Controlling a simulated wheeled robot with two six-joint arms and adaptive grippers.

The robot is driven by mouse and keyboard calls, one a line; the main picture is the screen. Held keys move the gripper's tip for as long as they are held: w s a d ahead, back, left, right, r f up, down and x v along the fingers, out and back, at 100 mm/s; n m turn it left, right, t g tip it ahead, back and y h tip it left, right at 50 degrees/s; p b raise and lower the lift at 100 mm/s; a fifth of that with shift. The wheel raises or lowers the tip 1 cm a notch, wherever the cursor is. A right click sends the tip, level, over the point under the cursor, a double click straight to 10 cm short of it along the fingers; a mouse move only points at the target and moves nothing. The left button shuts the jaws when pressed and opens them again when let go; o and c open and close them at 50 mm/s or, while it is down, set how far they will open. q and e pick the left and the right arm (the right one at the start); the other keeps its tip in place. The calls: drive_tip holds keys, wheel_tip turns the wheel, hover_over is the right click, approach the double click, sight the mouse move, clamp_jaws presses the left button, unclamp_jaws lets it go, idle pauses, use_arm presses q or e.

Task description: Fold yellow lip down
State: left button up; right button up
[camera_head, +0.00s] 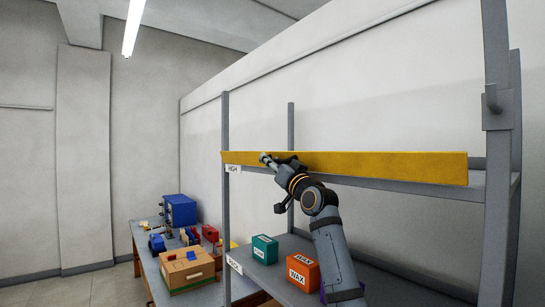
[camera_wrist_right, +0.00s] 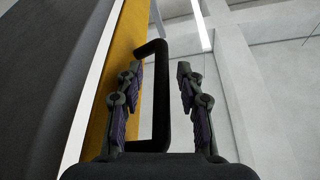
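The yellow lip (camera_head: 400,167) is a long flat board standing upright along the front edge of the upper shelf. In the right wrist view the yellow lip (camera_wrist_right: 128,45) runs along the left, with a black U-shaped handle (camera_wrist_right: 162,95) on it. My right gripper (camera_head: 266,159) is at the lip's left part in the head view. In the wrist view my right gripper (camera_wrist_right: 157,75) is open, its fingers apart with the handle's bar between them. A gap shows between the bar and the right-hand finger. My left gripper is not in view.
The grey rack's posts (camera_head: 226,190) stand at the lip's ends. On the shelf below are a teal box (camera_head: 264,250) and an orange WAX box (camera_head: 303,273). A workbench (camera_head: 147,262) at left holds a cardboard box (camera_head: 187,272) and a blue cabinet (camera_head: 180,210).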

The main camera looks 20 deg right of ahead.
drive_tip(key=shift+s+a, duration=0.1)
drive_tip(key=shift+c, duration=0.6)
clamp_jaws()
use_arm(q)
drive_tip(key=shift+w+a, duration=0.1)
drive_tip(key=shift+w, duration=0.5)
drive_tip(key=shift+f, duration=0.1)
use_arm(e)
drive_tip(key=shift+f, duration=0.15)
use_arm(q)
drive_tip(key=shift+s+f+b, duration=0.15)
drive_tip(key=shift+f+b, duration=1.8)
drive_tip(key=shift+b, duration=0.2)
use_arm(e)
wheel_tip(320, 180, down, 6)
drive_tip(key=n+g+y, duration=0.5)
drive_tip(key=n+y, duration=0.2)
drive_tip(key=n, duration=1.2)
drive_tip(key=shift+d+f+y, duration=0.2)
drive_tip(key=shift+f+y, duration=0.05)
drive_tip(key=shift+y, duration=0.15)
drive_tip(key=shift+f, duration=0.1)
